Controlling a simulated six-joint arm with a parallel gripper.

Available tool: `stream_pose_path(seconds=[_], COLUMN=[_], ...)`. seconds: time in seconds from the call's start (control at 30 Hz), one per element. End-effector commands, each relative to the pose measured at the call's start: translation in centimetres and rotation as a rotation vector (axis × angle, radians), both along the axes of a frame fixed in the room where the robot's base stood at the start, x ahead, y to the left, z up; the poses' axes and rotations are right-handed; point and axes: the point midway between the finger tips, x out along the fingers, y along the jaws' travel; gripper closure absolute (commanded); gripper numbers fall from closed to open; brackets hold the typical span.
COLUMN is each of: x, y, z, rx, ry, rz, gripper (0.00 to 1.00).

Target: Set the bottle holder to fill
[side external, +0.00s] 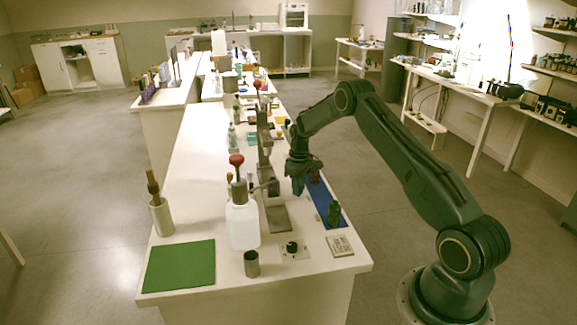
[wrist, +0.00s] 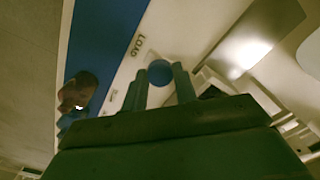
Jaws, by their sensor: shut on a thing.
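My gripper (side external: 298,188) is low over the bench's right side, beside a blue strip (side external: 322,197). In the wrist view my two fingers (wrist: 160,70) stand on either side of a round blue knob (wrist: 160,73) and are shut on it. The knob seems to be the bottle holder's; the holder's body is hidden behind the gripper. The word LOAD is printed on a pale surface (wrist: 125,68) near the knob, beside the blue strip (wrist: 105,30). I see no fill mark. A dark reddish-brown object (wrist: 78,92) is on the blue strip, and also shows in the side view (side external: 314,177).
A grey metal stand (side external: 265,160) and a white jug (side external: 243,222) are left of my gripper. A green object (side external: 335,213) is at the strip's near end. A small cup (side external: 252,264), a dark knob (side external: 292,248) and a green mat (side external: 180,266) are in front.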

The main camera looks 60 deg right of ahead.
Motion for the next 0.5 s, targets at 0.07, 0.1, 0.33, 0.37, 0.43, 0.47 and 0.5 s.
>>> stream_pose_path(seconds=[0.07, 0.1, 0.33, 0.37, 0.43, 0.47, 0.5], x=[0.0, 0.0, -0.8, -1.0, -1.4, -1.6, -1.9], y=[0.0, 0.1, 0.9, 1.1, 1.5, 1.7, 2.0], z=[0.0, 0.0, 0.1, 0.1, 0.1, 0.1, 0.1], rx=[0.000, 0.000, 0.000, 0.000, 0.001, 0.000, 0.000], ry=[0.000, 0.000, 0.000, 0.000, 0.001, 0.000, 0.000], rz=[0.001, 0.001, 0.002, 0.001, 0.001, 0.001, 0.001], gripper=[1.00, 1.00, 1.00, 1.00, 1.00, 1.00, 1.00])
